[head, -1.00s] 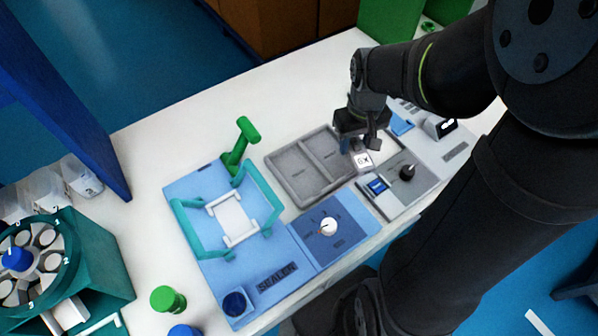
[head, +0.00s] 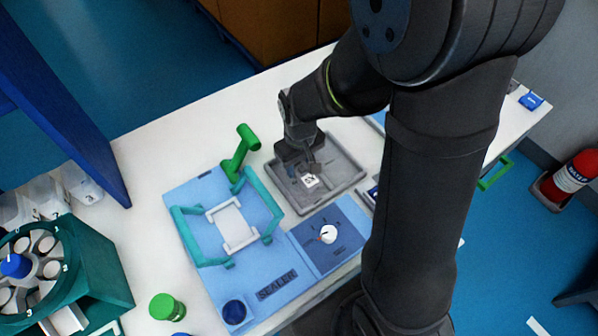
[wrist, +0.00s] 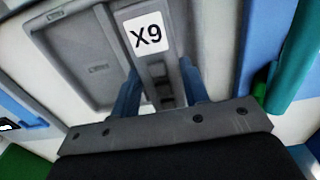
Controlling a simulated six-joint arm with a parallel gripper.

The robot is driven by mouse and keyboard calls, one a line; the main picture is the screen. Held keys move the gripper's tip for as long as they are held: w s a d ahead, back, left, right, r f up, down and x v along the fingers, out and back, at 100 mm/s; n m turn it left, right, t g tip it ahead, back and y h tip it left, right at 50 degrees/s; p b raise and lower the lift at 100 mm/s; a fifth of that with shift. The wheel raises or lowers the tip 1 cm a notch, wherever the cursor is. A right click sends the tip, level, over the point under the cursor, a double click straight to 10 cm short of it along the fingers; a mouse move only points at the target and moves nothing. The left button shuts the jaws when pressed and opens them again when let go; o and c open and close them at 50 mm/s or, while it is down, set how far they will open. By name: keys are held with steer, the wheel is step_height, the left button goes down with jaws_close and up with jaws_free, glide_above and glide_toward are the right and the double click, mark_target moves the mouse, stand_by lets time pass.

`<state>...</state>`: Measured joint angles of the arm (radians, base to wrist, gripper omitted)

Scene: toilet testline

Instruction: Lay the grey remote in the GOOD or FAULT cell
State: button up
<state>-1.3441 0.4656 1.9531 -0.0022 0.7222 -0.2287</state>
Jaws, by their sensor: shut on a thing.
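The grey remote (wrist: 158,72) has a white label reading X9. My gripper (wrist: 160,92) is shut on it, with a blue-tipped finger on each side. In the head view my gripper (head: 303,166) points down over the left cell of the grey two-cell tray (head: 342,160), and the remote's white label (head: 311,181) shows just below it. The wrist view shows the tray (wrist: 80,60) with its other cell empty. The cell markings are too small to read. I cannot tell whether the remote touches the tray floor; my gripper and arm hide part of the tray.
The blue sealer (head: 275,285) with its teal frame (head: 187,235) and green-handled lever (head: 240,150) stands left of the tray. A knob panel (head: 345,245) lies in front of it. My arm hides most of the table on the right. White table behind the tray is clear.

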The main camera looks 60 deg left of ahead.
mark_target(299, 167)
steer(key=shift+f, duration=2.1)
steer(key=shift+f, duration=0.1)
steer(key=o, duration=1.1)
step_height(299, 167, up, 12)
steer(key=shift+r, duration=0.15)
steer(key=shift+f, duration=5.45)
